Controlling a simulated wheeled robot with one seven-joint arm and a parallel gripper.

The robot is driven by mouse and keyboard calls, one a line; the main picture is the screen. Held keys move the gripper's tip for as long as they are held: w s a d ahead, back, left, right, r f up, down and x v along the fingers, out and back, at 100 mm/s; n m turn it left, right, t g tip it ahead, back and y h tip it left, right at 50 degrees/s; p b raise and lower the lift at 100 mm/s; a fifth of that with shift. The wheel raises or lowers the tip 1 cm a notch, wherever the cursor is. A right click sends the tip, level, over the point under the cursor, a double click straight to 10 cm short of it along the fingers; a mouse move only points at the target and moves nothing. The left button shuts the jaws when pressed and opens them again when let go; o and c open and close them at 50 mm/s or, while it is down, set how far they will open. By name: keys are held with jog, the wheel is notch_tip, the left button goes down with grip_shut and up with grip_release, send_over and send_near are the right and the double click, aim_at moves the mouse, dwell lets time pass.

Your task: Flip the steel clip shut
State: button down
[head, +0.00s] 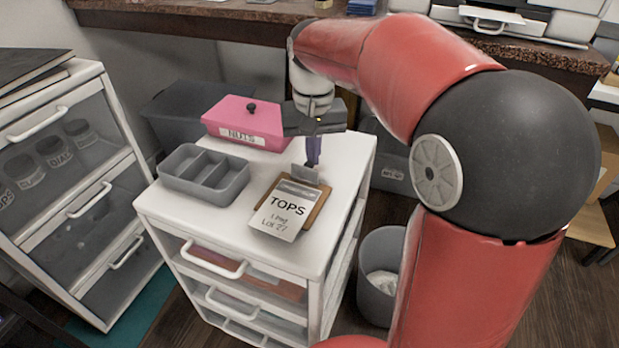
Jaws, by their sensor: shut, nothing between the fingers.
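A brown clipboard (321,208) lies on the white cabinet top, with a white paper (285,212) on it that reads "TOPS". The steel clip (304,174) is at the board's far end and looks tilted up from the board; its exact angle is hard to tell at this size. My gripper (312,164) points down just behind and above the clip, its fingers together with nothing visible between them. I cannot tell whether the fingertips touch the clip. The fingertips are partly hidden by the clip.
A grey divided tray (203,188) stands left of the board. A pink box (247,118) labelled "NUTS" with a black knob stands behind it. The cabinet top (345,160) is clear right of the board. A grey bin (381,285) stands on the floor to the right.

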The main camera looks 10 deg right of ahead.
jog(key=shift+f, duration=0.25)
jog(key=shift+r, duration=0.1)
jog(key=shift+w+d+r+p, duration=0.5)
jog(key=shift+w+d+p, duration=0.15)
jog(key=shift+p, duration=0.25)
notch_tip(320, 180, up, 8)
jog(key=p, duration=0.3)
jog(key=shift+p, duration=0.35)
dwell(0.4)
jog(key=s+d+f+t, duration=0.1)
jog(key=s+f+t, duration=0.1)
jog(key=s, duration=0.8)
jog(key=s+d+f+t, duration=0.1)
jog(key=s+f+t, duration=0.2)
jog(key=s, duration=0.8)
jog(key=shift+d+n+t, duration=0.25)
jog(key=shift+n+t, duration=0.05)
jog(key=shift+n, duration=0.1)
